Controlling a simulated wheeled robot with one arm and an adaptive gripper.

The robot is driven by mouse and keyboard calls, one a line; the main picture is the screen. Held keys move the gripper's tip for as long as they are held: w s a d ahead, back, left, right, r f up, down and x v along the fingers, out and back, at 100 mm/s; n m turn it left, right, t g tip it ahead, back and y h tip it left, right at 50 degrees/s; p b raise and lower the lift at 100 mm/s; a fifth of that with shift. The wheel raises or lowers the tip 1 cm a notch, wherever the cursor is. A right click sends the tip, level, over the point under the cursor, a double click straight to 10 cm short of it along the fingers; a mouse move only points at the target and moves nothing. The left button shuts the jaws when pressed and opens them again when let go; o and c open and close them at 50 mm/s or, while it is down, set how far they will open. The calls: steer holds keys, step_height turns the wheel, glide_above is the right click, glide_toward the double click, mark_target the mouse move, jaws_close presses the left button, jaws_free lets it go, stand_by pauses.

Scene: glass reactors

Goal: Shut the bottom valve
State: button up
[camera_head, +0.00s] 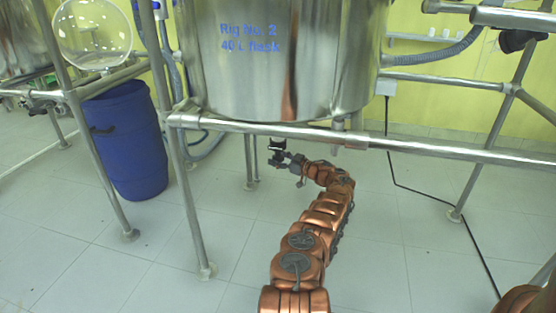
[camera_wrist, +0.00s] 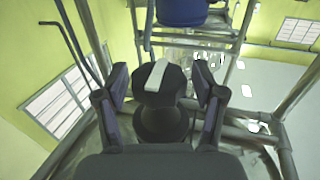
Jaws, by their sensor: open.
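In the wrist view, a black round valve body (camera_wrist: 160,122) with a pale flat bar (camera_wrist: 156,76) across its top stands between the two fingers of my gripper (camera_wrist: 161,84). The fingers are apart, one on each side of it. I cannot tell whether either touches it. In the head view, my gripper (camera_head: 282,156) is at the end of my copper arm, low under the steel vessel (camera_head: 285,60) marked "Rig No. 2". The dark shapes there are too small to tell the valve from the fingertips.
A horizontal steel rail (camera_head: 270,130) crosses in front of the vessel, above my arm. Frame legs stand on both sides. A blue barrel (camera_head: 128,145) stands at the left. A black cable (camera_head: 430,195) runs over the floor at the right. The tiled floor between is clear.

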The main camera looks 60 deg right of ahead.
mark_target(283, 160)
steer(key=shift+s, duration=0.15)
steer(key=shift+s+d+r+p, duration=0.1)
steer(key=shift+s+p, duration=0.75)
steer(key=shift+s, duration=0.15)
steer(key=shift+s+d+p, duration=0.15)
steer(key=shift+s+p, duration=0.85)
steer(key=shift+s, duration=1.9)
